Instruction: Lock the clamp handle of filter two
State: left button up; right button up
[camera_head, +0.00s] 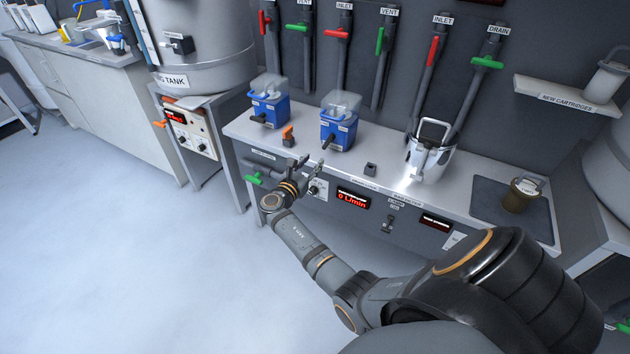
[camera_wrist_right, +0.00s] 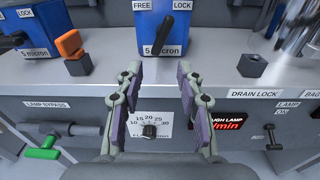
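Two blue filter housings with clear tops stand on the grey bench in the head view: a left one (camera_head: 268,108) and a middle one (camera_head: 339,130). No number two is readable on either. The middle housing also shows in the right wrist view (camera_wrist_right: 205,18), with FREE and LOCK labels; its black clamp handle (camera_wrist_right: 166,36) slants up toward the right. The left housing's handle (camera_wrist_right: 20,39) is partly cut off there. My right gripper (camera_wrist_right: 160,78) is open and empty before the bench edge, below the middle handle and apart from it. My left gripper is not in view.
An orange-capped switch (camera_wrist_right: 73,52) and a small black block (camera_wrist_right: 252,66) stand on the bench beside the middle housing. A metal canister (camera_head: 429,158) stands right of it. A green handle (camera_wrist_right: 42,154) and a dial (camera_wrist_right: 149,131) are on the bench front.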

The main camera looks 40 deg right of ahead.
pick_arm(q)
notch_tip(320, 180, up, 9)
jog(key=p, duration=0.8)
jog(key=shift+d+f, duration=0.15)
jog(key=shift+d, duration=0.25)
pick_arm(e)
jog(key=s+a+f+m+y, duration=0.1)
jog(key=s+f+y, duration=0.1)
jog(key=s+f, duration=0.2)
jog(key=s+a+f+m+g+y, duration=0.1)
jog(key=s+a+f+m+y, duration=0.1)
jog(key=f, duration=0.8)
jog(key=s+a+f+m+g+y, duration=0.1)
jog(key=s+f+m+y, duration=0.1)
jog(key=s+f+y, duration=0.2)
notch_tip(320, 180, down, 4)
jog(key=shift+s+a+r, duration=0.1)
jog(key=shift+s+a, duration=0.15)
jog(key=shift+s, duration=0.95)
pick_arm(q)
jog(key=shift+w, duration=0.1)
